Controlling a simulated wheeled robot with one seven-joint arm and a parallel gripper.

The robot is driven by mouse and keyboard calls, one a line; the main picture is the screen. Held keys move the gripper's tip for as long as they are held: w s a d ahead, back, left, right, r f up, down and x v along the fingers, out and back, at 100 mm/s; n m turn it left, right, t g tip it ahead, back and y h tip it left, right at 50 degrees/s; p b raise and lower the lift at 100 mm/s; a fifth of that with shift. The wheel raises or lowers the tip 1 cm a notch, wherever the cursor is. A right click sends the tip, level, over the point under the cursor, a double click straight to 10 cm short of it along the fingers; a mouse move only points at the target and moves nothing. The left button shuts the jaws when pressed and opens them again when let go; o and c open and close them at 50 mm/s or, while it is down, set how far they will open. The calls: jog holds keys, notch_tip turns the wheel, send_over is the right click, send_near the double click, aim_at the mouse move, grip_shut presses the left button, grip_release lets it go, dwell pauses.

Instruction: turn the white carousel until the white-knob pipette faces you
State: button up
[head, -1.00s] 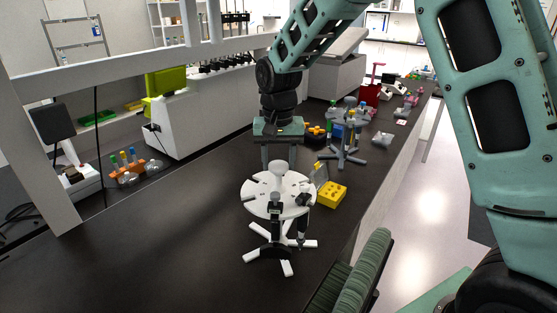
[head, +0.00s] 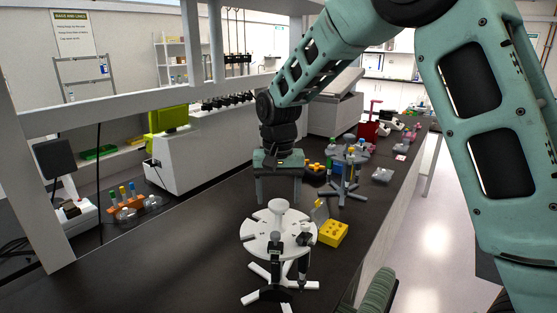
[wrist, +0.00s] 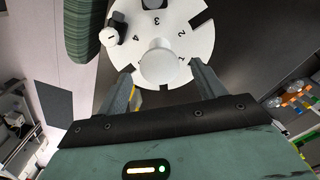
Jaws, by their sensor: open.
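The white carousel (head: 253,240) stands on the dark bench in front of me, with numbered slots and a round white centre knob (head: 278,206). One pipette (head: 275,252) with a dark grey top hangs on its near side. Another pipette (head: 304,246) hangs at its right. In the wrist view this second one shows a round white knob (wrist: 110,37), left of the centre knob (wrist: 158,66). My gripper (head: 279,199) is open and empty, just behind the centre knob in the head view. In the wrist view its fingers (wrist: 160,78) stand apart on either side, short of the knob.
A yellow box (head: 333,233) with an open lid stands close to the right of the carousel. A grey carousel with coloured-top pipettes (head: 347,170) stands farther back. A green chair (head: 378,292) is at the front right. The bench left of the carousel is clear.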

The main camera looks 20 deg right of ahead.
notch_tip(320, 180, up, 16)
jog(key=b, duration=0.3)
dwell(0.6)
